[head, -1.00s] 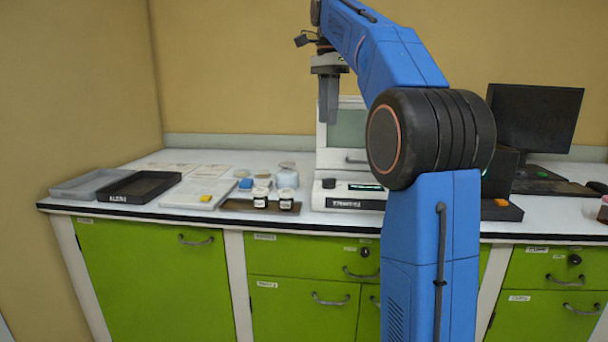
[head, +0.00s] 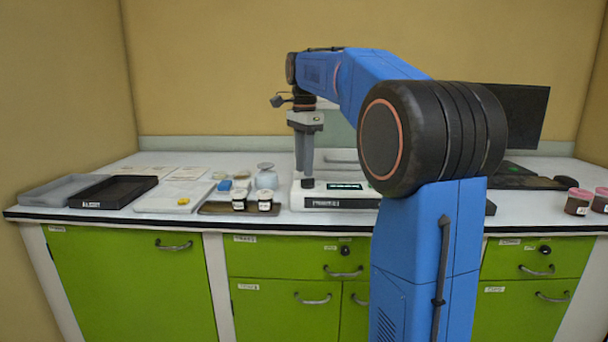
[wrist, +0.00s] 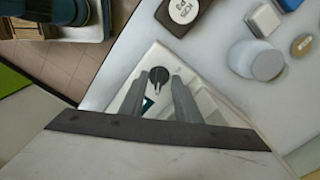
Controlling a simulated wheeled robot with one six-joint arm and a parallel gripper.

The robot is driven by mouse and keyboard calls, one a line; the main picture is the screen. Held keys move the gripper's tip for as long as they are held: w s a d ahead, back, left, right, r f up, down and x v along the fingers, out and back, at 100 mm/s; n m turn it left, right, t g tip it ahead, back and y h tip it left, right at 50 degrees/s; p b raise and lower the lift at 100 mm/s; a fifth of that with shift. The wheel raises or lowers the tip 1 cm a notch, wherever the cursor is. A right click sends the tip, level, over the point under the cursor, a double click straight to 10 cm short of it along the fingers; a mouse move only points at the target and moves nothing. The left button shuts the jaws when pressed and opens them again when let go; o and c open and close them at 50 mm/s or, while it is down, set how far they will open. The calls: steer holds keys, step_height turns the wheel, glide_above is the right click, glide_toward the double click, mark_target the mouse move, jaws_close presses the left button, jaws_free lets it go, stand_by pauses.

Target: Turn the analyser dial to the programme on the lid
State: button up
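The analyser (head: 335,203) is a white unit on the bench with a lit display (head: 345,187) on its front. Its dial is a small black knob (wrist: 160,75) with a pale pointer line, seen in the wrist view just beyond my fingertips. My gripper (head: 307,176) points straight down over the dial in the head view, and its fingers hide part of it. In the wrist view the fingers stand apart with a gap between them; contact with the dial cannot be told. A dark jar with a white lettered lid (wrist: 184,10) is near the dial; its lettering is too small to read surely.
Two dark jars (head: 239,204) stand on a brown tray (head: 212,209) left of the analyser. A monitor and reddish jars (head: 578,201) are at the right.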

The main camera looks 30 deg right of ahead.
mark_target(304, 179)
steer(key=shift+f, duration=1.55)
jaws_close()
